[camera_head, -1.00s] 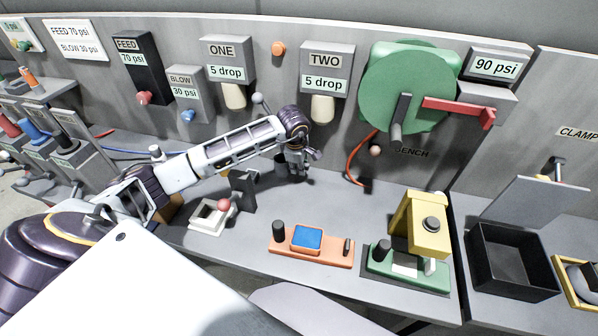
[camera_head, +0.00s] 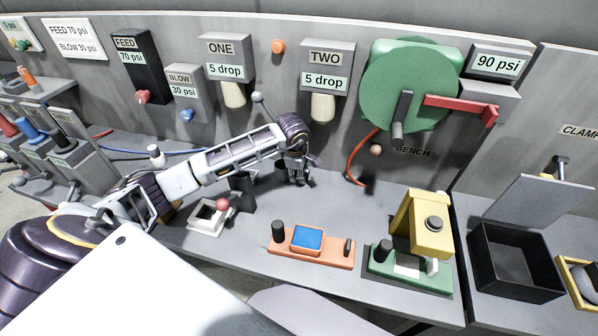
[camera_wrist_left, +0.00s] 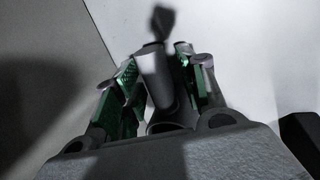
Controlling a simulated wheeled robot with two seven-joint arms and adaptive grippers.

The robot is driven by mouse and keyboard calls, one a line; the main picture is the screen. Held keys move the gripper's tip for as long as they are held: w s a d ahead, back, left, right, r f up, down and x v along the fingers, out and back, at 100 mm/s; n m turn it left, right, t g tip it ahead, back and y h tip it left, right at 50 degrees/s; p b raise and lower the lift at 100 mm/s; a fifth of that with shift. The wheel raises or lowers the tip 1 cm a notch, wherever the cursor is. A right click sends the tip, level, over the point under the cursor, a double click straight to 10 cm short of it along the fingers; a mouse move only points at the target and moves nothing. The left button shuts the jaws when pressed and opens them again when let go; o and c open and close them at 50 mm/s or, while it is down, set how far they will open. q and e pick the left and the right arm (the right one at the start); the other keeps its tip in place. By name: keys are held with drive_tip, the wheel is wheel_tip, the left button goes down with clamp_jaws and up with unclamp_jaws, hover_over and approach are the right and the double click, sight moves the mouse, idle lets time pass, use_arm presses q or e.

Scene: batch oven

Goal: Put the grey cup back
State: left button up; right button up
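My left gripper (camera_head: 298,176) points down at the back of the bench, below the ONE and TWO boxes. In the left wrist view its green-padded fingers (camera_wrist_left: 163,82) close on both sides of a grey, tube-like body (camera_wrist_left: 155,76), which I take for the grey cup. A dark blurred piece lies beyond its far end. In the head view the fingers mostly hide the held thing. A small dark cylinder (camera_head: 281,171) stands just left of the fingers; I cannot tell whether they touch. My right gripper is not in view.
Below the arm are a dark upright block (camera_head: 243,190) and a white-framed base with a red ball knob (camera_head: 222,204). An orange device (camera_head: 311,246), a yellow-green press (camera_head: 420,226) and a black open box (camera_head: 515,262) stand to the right. Bench between gripper and orange device is clear.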

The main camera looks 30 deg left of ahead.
use_arm(q)
drive_tip(key=shift+r, duration=0.15)
idle(0.3)
drive_tip(key=b+v, duration=0.2)
drive_tip(key=v, duration=1)
idle(0.9)
